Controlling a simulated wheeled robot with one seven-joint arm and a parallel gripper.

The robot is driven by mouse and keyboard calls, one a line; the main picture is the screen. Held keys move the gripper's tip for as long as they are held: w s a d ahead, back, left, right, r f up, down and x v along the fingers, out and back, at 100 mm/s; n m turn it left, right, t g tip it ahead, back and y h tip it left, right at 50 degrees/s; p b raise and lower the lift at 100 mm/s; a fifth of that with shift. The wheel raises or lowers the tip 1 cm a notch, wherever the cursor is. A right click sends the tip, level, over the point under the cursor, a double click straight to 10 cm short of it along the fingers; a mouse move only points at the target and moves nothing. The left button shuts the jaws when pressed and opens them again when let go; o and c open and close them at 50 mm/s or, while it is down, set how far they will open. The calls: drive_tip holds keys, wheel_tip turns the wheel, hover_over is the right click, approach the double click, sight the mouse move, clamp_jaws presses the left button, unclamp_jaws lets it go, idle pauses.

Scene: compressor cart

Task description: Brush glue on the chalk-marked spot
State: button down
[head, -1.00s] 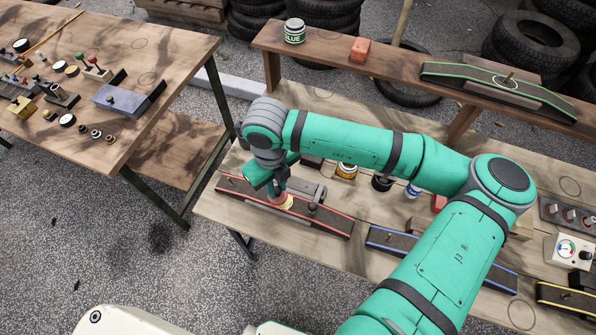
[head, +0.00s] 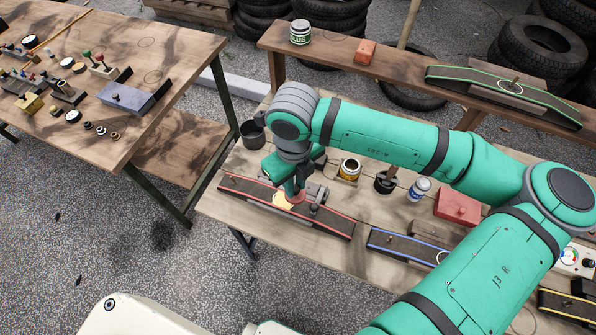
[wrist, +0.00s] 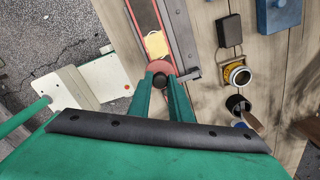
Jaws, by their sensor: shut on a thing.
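My gripper (wrist: 161,86) is shut on a round red tool (wrist: 160,67) with a dark centre, low over the red-edged belt (head: 330,224). A yellow patch (head: 281,200) lies on that belt beside the tool; it also shows in the wrist view (wrist: 156,44). I cannot tell whether the tool touches the belt. A white chalk mark (head: 441,257) shows partly on the blue-edged belt (head: 400,245), half hidden by my arm. Another white ring (head: 503,82) is on the green-edged belt (head: 460,76). An open yellow jar (head: 349,169) and a dark cup with a brush (head: 385,182) stand behind.
A glue can (head: 300,31) and a red block (head: 366,51) stand on the raised shelf (head: 400,72). A blue-white jar (head: 418,188), a red box (head: 457,207) and a dark cup (head: 252,134) stand on the bench. A second table (head: 180,50) with small parts is at left.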

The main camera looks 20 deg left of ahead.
drive_tip(key=shift+r, duration=1.6)
